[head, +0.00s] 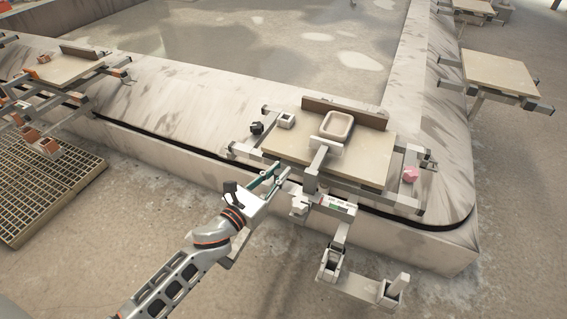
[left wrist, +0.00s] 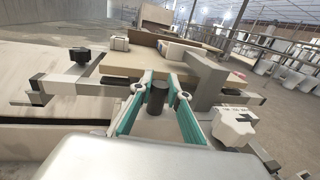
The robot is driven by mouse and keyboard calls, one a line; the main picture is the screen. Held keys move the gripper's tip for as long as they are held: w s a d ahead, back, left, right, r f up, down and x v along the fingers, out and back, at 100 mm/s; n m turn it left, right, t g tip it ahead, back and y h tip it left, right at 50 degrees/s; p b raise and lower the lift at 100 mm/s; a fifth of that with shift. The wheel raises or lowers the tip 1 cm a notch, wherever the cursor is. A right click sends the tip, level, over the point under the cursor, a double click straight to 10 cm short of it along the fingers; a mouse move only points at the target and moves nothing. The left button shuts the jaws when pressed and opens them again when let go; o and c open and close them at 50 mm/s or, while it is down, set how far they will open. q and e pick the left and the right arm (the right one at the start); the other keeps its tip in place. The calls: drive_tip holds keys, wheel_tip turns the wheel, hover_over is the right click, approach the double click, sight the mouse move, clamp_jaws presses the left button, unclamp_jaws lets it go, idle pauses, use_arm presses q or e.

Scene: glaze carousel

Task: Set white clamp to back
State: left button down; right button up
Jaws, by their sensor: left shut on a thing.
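My left gripper (head: 266,181) reaches in from the left at the front edge of the station. Its teal fingers (left wrist: 160,84) are shut on a dark round handle (left wrist: 157,98); what the handle belongs to is partly hidden. A white star-shaped knob (head: 300,205), likely of the white clamp, sits at the station's front, right of the gripper. It also shows in the left wrist view (left wrist: 233,125). A grey clamp arm (head: 318,162) extends over the tan board (head: 370,169) with its pale end plate by a cream dish (head: 338,125). My right gripper is not in view.
A brown back wall (head: 345,112) stands behind the dish. A black knob (head: 256,128) is at the left and a pink knob (head: 411,175) at the right. A small white block (head: 286,120) is at the board's back left. Grey fixtures (head: 332,264) jut out in front.

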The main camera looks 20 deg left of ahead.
use_arm(q)
drive_tip(key=s, duration=0.7)
drive_tip(key=shift+f, duration=0.15)
drive_tip(key=c, duration=1.9)
unclamp_jaws()
drive_tip(key=shift+s+a, duration=0.15)
drive_tip(key=v, duration=1.2)
